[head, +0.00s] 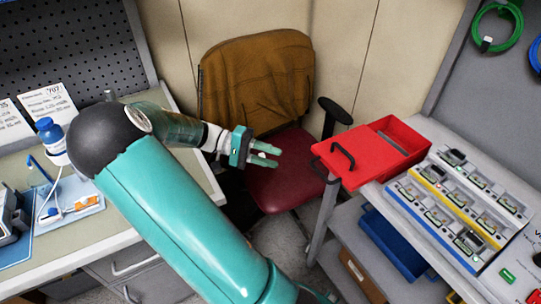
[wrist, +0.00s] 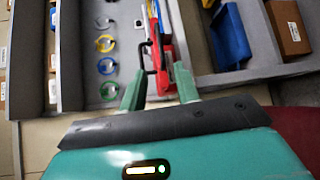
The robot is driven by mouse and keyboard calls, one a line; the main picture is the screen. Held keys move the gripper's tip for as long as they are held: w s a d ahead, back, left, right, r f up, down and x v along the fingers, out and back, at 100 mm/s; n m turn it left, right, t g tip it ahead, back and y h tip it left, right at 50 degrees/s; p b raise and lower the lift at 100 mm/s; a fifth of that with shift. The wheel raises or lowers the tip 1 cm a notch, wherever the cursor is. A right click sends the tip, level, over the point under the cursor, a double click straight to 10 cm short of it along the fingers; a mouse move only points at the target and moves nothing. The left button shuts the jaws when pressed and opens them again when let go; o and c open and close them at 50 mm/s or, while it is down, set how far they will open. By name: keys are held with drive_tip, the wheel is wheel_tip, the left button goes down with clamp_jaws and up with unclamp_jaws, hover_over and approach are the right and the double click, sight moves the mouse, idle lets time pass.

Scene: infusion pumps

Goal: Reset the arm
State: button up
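My teal arm (head: 185,215) reaches across the middle of the head view. My gripper (head: 268,155) hangs in the air in front of the chair seat, pointing right toward the red box. Its two fingers are apart with nothing between them. In the wrist view my gripper (wrist: 160,90) also shows its fingers spread, with the red box's edge (wrist: 168,50) and its dark handle beyond them. The gripper does not touch the box.
A chair (head: 262,85) with a brown jacket stands behind my gripper. The red box (head: 375,150) sits on a grey cart beside pump modules (head: 460,205). A blue bin (head: 395,242) is on the shelf below. A left workbench holds a blue-capped bottle (head: 50,133).

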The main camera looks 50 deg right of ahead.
idle(0.3)
drive_tip(key=w+a+n+t+y, duration=0.25)
drive_tip(key=a+n+t, duration=0.35)
drive_tip(key=a+t, duration=0.6)
drive_tip(key=s+a+r+n+t+y, duration=0.1)
drive_tip(key=a+r+n+t, duration=0.2)
drive_tip(key=a, duration=0.6)
drive_tip(key=s+a+r+n+t+y, duration=0.1)
drive_tip(key=a+r+n+t+y, duration=0.1)
drive_tip(key=a+r+t, duration=0.4)
drive_tip(key=a+r+n, duration=0.1)
drive_tip(key=a+r, duration=0.1)
drive_tip(key=a, duration=0.1)
drive_tip(key=shift+s+r, duration=0.3)
drive_tip(key=shift+s, duration=0.05)
drive_tip(key=shift+d, duration=0.1)
